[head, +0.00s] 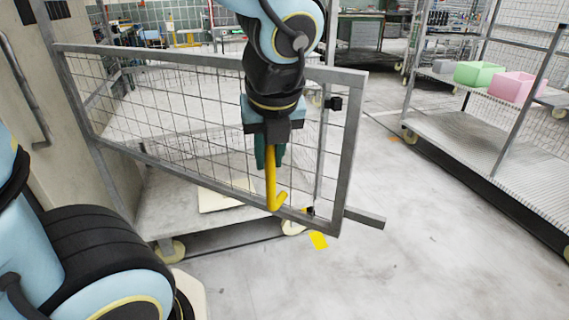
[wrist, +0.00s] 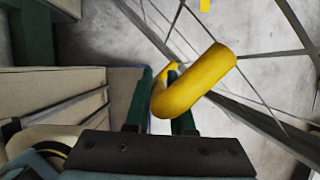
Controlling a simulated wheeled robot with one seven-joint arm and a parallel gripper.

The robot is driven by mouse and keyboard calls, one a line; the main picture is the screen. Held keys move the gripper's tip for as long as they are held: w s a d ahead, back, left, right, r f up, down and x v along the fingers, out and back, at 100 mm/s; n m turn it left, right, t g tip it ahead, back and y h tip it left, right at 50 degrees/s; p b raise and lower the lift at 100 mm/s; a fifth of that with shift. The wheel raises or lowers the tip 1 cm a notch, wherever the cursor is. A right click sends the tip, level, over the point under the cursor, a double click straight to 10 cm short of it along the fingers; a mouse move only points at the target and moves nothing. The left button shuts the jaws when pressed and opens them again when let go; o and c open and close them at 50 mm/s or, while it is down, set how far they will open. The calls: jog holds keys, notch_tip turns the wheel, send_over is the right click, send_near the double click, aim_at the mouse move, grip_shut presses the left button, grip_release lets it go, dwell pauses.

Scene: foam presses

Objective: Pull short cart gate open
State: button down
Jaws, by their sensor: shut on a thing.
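The short cart gate (head: 354,150) is a grey metal frame with wire mesh, crossing the head view in front of my arm's far side. Its left end meets an upright post by the wall; its lower right corner stands over the floor. A yellow hooked handle (head: 271,185) sits near its lower edge. My gripper (head: 270,160) points down, its green fingers shut on the handle's upper part. In the wrist view the handle (wrist: 205,80) passes between the fingers, and its bent end projects to the right. The exact finger contact is partly hidden.
The cart's pale deck (head: 165,205) lies behind the gate, on casters (head: 170,250). Another mesh cart at right has a grey deck (head: 470,150), a green bin (head: 478,74) and a pink bin (head: 510,87). A wall stands at left.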

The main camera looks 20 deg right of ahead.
jog(key=shift+s+a+b, duration=0.45)
jog(key=shift+s+a, duration=0.3)
jog(key=shift+s, duration=0.1)
jog(key=c, duration=1)
grip_release()
jog(key=shift+s+d, duration=0.1)
jog(key=shift+o, duration=1.2)
jog(key=shift+r, duration=0.15)
notch_tip(320, 180, up, 10)
jog(key=p, duration=1)
